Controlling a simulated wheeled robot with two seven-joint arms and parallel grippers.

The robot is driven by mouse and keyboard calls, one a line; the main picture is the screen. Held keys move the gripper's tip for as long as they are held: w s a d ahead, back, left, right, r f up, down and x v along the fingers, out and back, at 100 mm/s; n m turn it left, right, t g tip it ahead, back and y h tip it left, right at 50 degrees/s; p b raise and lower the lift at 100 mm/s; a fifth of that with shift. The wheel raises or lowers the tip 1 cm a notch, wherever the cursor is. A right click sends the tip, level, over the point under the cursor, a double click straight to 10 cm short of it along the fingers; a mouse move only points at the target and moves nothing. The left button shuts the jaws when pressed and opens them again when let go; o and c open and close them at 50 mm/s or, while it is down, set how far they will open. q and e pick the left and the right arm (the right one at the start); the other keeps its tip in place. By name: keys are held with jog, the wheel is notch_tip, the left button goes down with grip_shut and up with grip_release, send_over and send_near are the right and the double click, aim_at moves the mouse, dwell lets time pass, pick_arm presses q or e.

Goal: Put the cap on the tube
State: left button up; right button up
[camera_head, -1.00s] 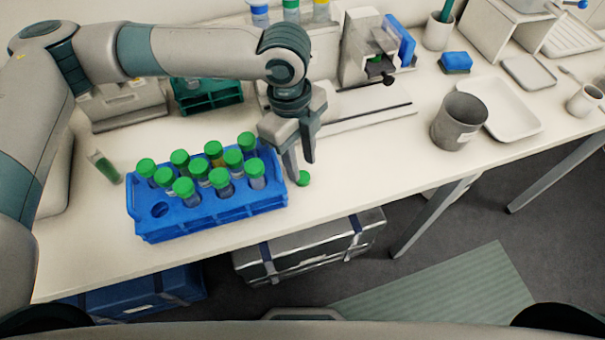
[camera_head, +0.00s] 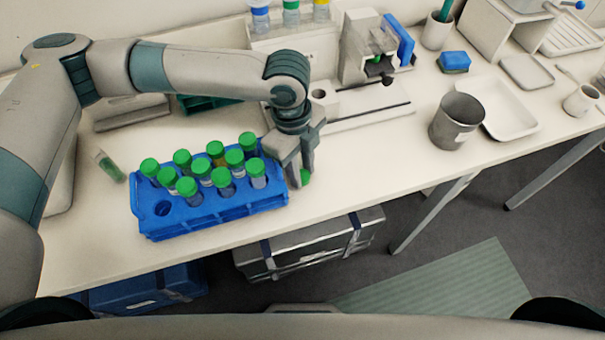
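A loose green cap (camera_head: 306,177) is on the bench just right of the blue rack, partly hidden by my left gripper (camera_head: 301,176). The fingers point down close around the cap; whether they touch or grip it cannot be told. An uncapped clear tube (camera_head: 109,166) with green in it is on the bench left of the rack. The blue rack (camera_head: 213,214) holds several tubes with green caps, and one hole at its front left is empty. My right gripper is not in view.
A grey cup (camera_head: 456,121) and a white tray (camera_head: 510,108) stand to the right. A device (camera_head: 365,55) with a flat base is behind the gripper. A dark green rack (camera_head: 203,103) is partly hidden behind my arm. Bench right of the cap is clear.

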aim_at(302, 174)
pick_arm(q)
jog(key=shift+r, duration=0.15)
jog(key=shift+r+b, duration=0.35)
jog(key=shift+r, duration=0.2)
notch_tip(302, 174, up, 2)
jog(key=shift+w+r+b, duration=0.1)
jog(key=shift+r+b, duration=0.15)
jog(key=shift+b, duration=0.25)
jog(key=s+r, duration=0.1)
jog(key=s+d, duration=0.1)
jog(key=shift+s+d+r+b, duration=0.3)
jog(key=shift+r+b, duration=0.05)
jog(key=s+d+r+b, duration=0.2)
jog(key=s+d+r, duration=0.2)
jog(key=s, duration=0.3)
jog(key=shift+s+d+r, duration=0.2)
jog(key=shift+d+r, duration=0.1)
jog(key=shift+r, duration=0.45)
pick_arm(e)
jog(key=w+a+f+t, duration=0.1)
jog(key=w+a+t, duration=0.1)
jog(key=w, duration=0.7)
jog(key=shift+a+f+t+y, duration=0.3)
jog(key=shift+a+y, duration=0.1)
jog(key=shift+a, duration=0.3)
